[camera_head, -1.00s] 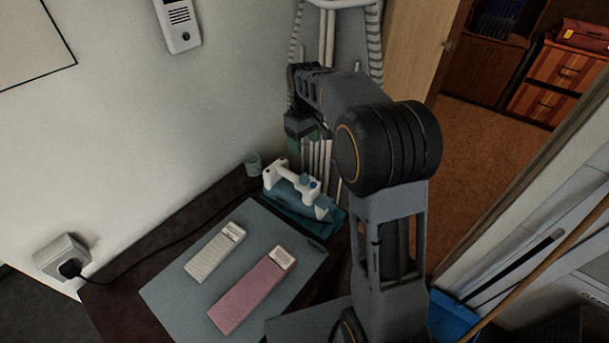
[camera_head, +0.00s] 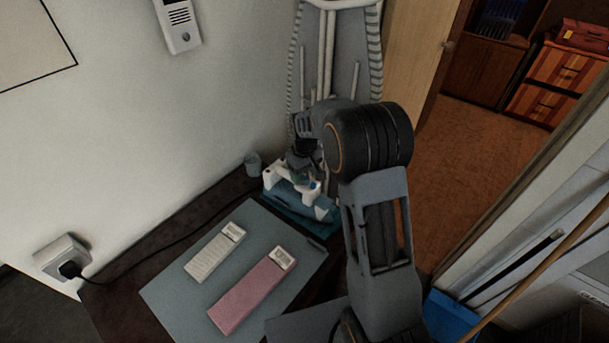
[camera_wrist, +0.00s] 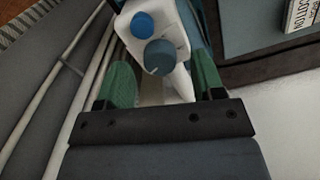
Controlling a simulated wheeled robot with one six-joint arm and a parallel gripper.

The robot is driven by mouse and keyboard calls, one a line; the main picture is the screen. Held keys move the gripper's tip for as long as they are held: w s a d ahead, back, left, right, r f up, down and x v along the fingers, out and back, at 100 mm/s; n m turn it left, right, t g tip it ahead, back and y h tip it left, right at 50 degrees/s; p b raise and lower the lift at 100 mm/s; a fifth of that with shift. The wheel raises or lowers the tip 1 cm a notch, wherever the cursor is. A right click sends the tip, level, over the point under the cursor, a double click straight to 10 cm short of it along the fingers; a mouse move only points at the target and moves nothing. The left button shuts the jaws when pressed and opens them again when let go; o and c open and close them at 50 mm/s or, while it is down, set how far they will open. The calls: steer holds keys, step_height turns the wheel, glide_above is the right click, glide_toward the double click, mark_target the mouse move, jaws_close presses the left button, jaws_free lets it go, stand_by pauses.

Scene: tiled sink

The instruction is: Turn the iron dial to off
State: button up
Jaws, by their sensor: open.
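The white and teal iron (camera_head: 277,184) stands on its teal rest (camera_head: 325,228) at the far end of the dark counter. In the wrist view, the iron's white body (camera_wrist: 178,30) carries a large round blue dial (camera_wrist: 160,57) and a smaller blue button (camera_wrist: 143,23). My gripper (camera_wrist: 163,80) is open, with its green fingers apart on either side of the dial. I cannot tell whether either finger touches it. In the head view my gripper (camera_head: 301,176) is just above the iron and hides part of its top. The dial's markings cannot be read.
A grey-blue mat (camera_head: 165,290) on the counter holds a pale labelled block (camera_head: 210,260) and a pink one (camera_head: 245,298). A small cup (camera_head: 253,165) stands beside the iron. An ironing board (camera_head: 345,75) leans behind it. A cord runs to the wall socket (camera_head: 62,256).

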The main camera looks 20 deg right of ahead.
steer(key=shift+f, duration=0.65)
steer(key=c, duration=0.9)
